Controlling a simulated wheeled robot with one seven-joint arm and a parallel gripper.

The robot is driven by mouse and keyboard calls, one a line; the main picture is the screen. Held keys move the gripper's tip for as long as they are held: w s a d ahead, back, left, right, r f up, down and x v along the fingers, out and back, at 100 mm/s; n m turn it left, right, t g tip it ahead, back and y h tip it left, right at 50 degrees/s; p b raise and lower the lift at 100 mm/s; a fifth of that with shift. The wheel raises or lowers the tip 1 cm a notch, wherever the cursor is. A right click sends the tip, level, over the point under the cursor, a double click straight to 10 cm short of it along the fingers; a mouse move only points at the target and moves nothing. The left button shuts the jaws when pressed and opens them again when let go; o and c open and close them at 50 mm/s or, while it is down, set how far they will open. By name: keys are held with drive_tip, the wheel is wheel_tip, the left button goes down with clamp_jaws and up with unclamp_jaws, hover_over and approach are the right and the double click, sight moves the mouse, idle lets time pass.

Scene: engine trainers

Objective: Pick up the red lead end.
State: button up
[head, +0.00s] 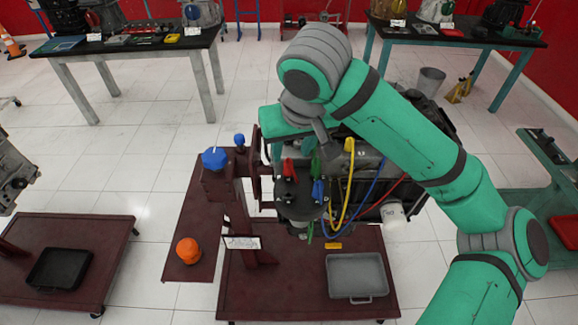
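A red lead end (289,168) appears to stand on the dark round part on top of the engine (300,203), near a blue end (318,190) and a green one (308,147). A thin red lead (393,189) runs at the engine's right side, partly behind my arm. My arm reaches over the engine from the right. My gripper end is small and mostly hidden around the grey wrist above the engine; its fingers cannot be made out. I see nothing clearly held.
A yellow-ended lead (349,146) and a blue cable loop beside the engine. A white cylinder (393,214) sits at the engine's right.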

sight(289, 161)
drive_tip(key=shift+s+x, duration=0.2)
drive_tip(key=shift+x, duration=2.8)
clamp_jaws()
